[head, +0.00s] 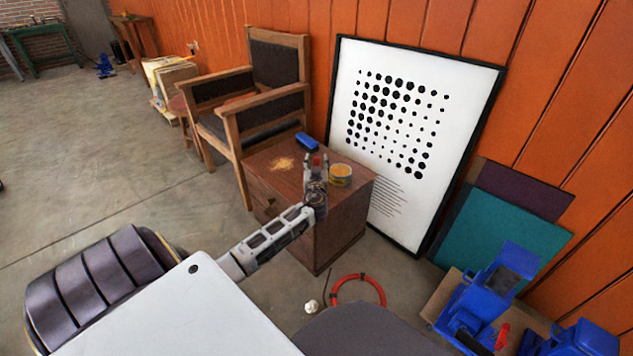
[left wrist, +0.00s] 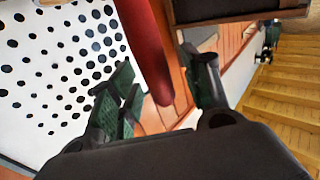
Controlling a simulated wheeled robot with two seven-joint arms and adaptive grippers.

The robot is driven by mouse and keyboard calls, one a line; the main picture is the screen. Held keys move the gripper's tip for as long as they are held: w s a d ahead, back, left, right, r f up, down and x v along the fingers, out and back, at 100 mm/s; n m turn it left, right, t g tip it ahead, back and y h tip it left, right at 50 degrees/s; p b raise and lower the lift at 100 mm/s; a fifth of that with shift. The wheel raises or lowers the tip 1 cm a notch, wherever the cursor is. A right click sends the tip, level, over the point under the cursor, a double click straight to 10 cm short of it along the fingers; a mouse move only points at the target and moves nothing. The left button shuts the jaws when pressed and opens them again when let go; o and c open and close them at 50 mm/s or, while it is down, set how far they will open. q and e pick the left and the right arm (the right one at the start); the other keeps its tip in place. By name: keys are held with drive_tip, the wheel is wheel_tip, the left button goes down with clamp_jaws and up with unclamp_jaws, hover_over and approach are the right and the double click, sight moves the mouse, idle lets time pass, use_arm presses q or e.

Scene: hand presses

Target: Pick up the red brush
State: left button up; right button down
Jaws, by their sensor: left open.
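The red brush (head: 316,158) shows as a small red piece at my left gripper, over the top of the wooden cabinet (head: 270,172). In the left wrist view the red brush (left wrist: 149,48) is a long red shape with a rounded end, reaching in between the two fingers. My left gripper (head: 316,171) is open around it; it also shows in the left wrist view (left wrist: 158,80), with gaps beside the red shape. The gripper hides most of the brush in the head view. My right gripper is in neither view.
A blue brush (head: 306,141) and a yellow tin (head: 340,175) lie close by on the cabinet, with a pile of shavings (head: 283,163). A wooden armchair (head: 262,95) and a framed dotted poster (head: 405,120) stand behind. Blue presses (head: 492,295) are at the right.

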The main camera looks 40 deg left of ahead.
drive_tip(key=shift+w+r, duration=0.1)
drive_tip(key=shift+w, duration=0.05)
use_arm(q)
drive_tip(key=shift+c, duration=1)
clamp_jaws()
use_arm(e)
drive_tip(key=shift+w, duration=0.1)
use_arm(q)
drive_tip(key=shift+r, duration=0.1)
